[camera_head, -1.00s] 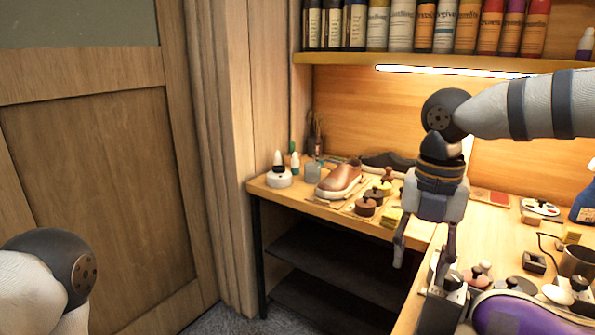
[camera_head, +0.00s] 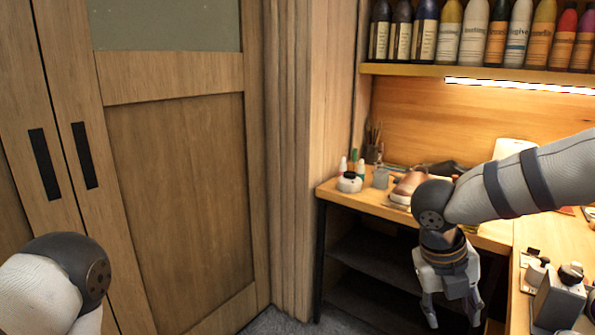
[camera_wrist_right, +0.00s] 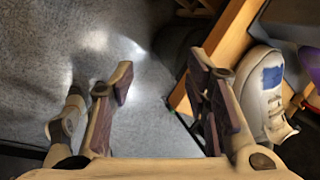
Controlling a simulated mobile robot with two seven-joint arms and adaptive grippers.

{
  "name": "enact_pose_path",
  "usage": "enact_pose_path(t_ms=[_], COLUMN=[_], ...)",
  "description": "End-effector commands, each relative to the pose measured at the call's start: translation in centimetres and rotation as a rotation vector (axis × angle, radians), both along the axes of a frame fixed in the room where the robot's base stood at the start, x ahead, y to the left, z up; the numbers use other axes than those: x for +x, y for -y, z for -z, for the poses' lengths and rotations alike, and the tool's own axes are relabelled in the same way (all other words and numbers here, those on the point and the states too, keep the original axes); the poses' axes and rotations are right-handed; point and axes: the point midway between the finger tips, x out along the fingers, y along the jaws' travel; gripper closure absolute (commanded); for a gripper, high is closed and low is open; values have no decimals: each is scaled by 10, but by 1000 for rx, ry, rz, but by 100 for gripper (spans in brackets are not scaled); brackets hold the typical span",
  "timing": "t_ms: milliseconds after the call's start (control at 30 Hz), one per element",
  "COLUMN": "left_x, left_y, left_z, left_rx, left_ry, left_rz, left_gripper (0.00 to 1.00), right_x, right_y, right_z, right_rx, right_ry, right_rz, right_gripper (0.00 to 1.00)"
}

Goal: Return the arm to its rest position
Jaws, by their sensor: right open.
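My right gripper (camera_head: 452,312) hangs from the right arm, pointing down in front of the workbench's open lower shelves. Its fingers are apart with nothing between them. In the right wrist view the right gripper (camera_wrist_right: 160,85) shows open and empty above the grey floor. My left arm shows at the lower left of the head view as a rounded dark joint and pale link; its gripper is outside the frame.
The wooden workbench (camera_head: 337,190) carries a brown shoe (camera_head: 408,184), partly hidden by my right arm, and a white round jar (camera_head: 349,182). A white shoe (camera_wrist_right: 262,95) lies beside the right gripper in the wrist view. Bottles (camera_head: 475,30) line the shelf. A wooden cabinet door (camera_head: 180,180) stands left.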

Motion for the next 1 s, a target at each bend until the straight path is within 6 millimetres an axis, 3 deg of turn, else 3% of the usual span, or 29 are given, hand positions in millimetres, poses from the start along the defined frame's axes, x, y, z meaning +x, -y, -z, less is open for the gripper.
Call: enact_pose_path(t_ms=[33, 167, 233, 300, 400, 500, 633, 667, 1000], left_x=[-1, -1, -1, 0, 0, 0, 0, 0, 0], left_y=[1, 1, 1, 1, 1, 1, 1, 1, 1], left_z=[1, 1, 1, 1, 0, 0, 0, 0, 0], left_rx=[-1, -2, -2, -1, -1, -1, -1, -1, -1], left_ry=[-3, -3, -2, -2, -2, -1, -1, -1, -1], left_rz=[2, 3, 2, 2, 2, 2, 2, 2, 2], left_gripper=[3, 3, 3, 3, 3, 3, 3, 3, 3], right_x=[-9, -35, -70, -123, -207, -278, -331, -337, -344], right_y=[13, 27, 18, 3, -15, -25, -29, -30, -30], right_z=[36, 116, 162, 202, 233, 240, 236, 235, 234], right_rx=[-117, -356, -412, -390, -268, -108, 39, -56, -75], right_ry=[-58, -245, -382, -506, -600, -611, -573, 558, 536], right_rz=[-212, -933, -1404, -1885, -2434, -2816, -3078, 3073, 3044], right_gripper=[57, 57, 57, 57, 57, 57, 57, 57, 57])
